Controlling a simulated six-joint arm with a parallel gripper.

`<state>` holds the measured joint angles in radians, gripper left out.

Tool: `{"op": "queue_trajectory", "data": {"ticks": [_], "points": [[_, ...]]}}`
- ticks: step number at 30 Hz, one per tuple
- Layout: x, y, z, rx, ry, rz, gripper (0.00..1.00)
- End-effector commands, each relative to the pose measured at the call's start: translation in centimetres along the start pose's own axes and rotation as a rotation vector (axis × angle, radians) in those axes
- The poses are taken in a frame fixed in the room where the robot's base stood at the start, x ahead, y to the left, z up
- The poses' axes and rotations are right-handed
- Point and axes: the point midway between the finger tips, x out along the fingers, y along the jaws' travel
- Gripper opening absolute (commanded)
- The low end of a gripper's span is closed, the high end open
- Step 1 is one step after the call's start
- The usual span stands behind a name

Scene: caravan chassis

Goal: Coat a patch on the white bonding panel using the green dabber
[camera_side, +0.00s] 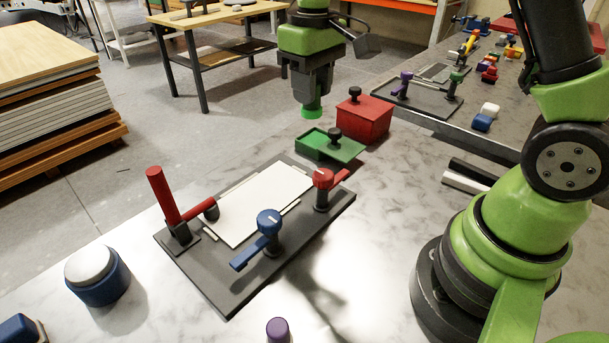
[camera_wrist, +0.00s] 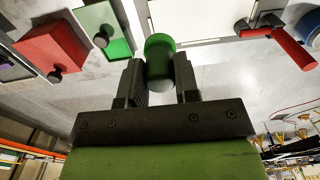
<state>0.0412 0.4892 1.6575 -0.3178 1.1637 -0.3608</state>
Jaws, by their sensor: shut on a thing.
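My gripper (camera_side: 310,90) is shut on the green dabber (camera_side: 312,112), which hangs below the fingers with its green end down. In the wrist view, the dabber (camera_wrist: 160,45) sits between the two fingers (camera_wrist: 160,75); its underside is hidden. The white bonding panel (camera_side: 260,200) lies on a dark base plate (camera_side: 225,290) in the side view. The panel (camera_wrist: 190,18) also shows at the top of the wrist view. The dabber is in the air beyond the panel's far end, apart from it, over the green box side.
A green box (camera_side: 345,150) with a black-knobbed lid and a red box (camera_side: 375,120) stand behind the plate. A tall red lever (camera_side: 160,190), a blue clamp (camera_side: 268,222) and a red clamp (camera_side: 323,180) rise around the panel. A blue-and-white pot (camera_side: 98,280) stands left.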

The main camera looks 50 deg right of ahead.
Motion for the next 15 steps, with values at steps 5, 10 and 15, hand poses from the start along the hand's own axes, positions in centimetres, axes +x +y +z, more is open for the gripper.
{"op": "queue_trajectory", "data": {"ticks": [5,10,15], "points": [[-0.5,-1.3,2.0,0.000,0.001,-0.001,0.10],[1.1,-3.9,0.8,-0.006,-0.004,-0.001,0.10],[4.5,-9.0,-1.4,-0.010,-0.007,0.001,0.10]]}}
